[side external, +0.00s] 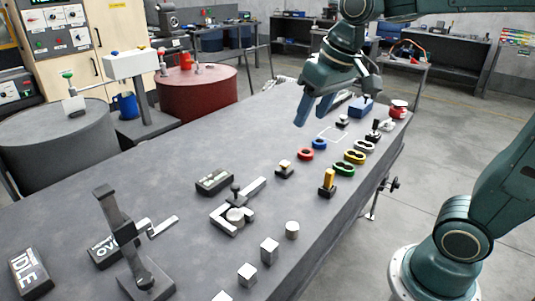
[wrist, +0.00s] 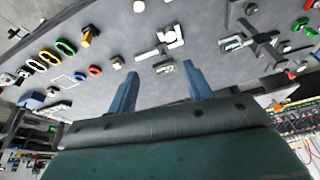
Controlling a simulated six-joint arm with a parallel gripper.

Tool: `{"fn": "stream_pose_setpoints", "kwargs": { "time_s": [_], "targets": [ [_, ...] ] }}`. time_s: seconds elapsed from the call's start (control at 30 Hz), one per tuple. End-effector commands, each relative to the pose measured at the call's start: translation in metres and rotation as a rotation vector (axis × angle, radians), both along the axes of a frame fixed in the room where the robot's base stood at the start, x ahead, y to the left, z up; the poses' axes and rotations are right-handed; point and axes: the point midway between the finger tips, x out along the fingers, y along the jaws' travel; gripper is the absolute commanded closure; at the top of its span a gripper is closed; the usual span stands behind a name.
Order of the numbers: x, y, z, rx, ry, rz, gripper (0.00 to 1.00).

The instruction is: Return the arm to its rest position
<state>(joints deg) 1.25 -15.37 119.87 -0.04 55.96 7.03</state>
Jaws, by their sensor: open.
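My gripper (side external: 315,108) is a dark teal tool with two blue fingers, hanging above the far part of the grey table (side external: 150,190) in the side view. The fingers are apart with nothing between them. In the wrist view my gripper (wrist: 160,84) also shows open and empty, its two blue fingers pointing out over the tabletop. It appears clear of the table and of the parts on it.
Red, blue, green and yellow rings (side external: 344,169) and small knobs stand below and right of my gripper. A lever stand (side external: 125,240) rises at the front left. A dark barrel (side external: 60,150) and a red barrel (side external: 198,95) stand behind the table. Air above the table is open.

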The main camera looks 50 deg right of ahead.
Motion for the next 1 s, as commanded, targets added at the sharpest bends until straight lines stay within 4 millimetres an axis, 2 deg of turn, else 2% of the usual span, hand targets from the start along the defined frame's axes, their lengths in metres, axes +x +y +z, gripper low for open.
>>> {"fn": "stream_pose_setpoints", "kwargs": {
  "time_s": [0.03, 0.2, 0.5, 0.7, 1.0],
  "targets": [
    [-0.013, 0.001, 0.001, -0.003, -0.016, 0.012, 0.49],
    [-0.050, 0.003, -0.005, -0.017, -0.055, 0.048, 0.49],
    [-0.107, 0.006, -0.025, -0.040, -0.122, 0.108, 0.49],
    [-0.126, 0.006, -0.036, -0.049, -0.147, 0.129, 0.49],
    [-0.129, 0.007, -0.038, -0.051, -0.150, 0.135, 0.49]
  ]
}}
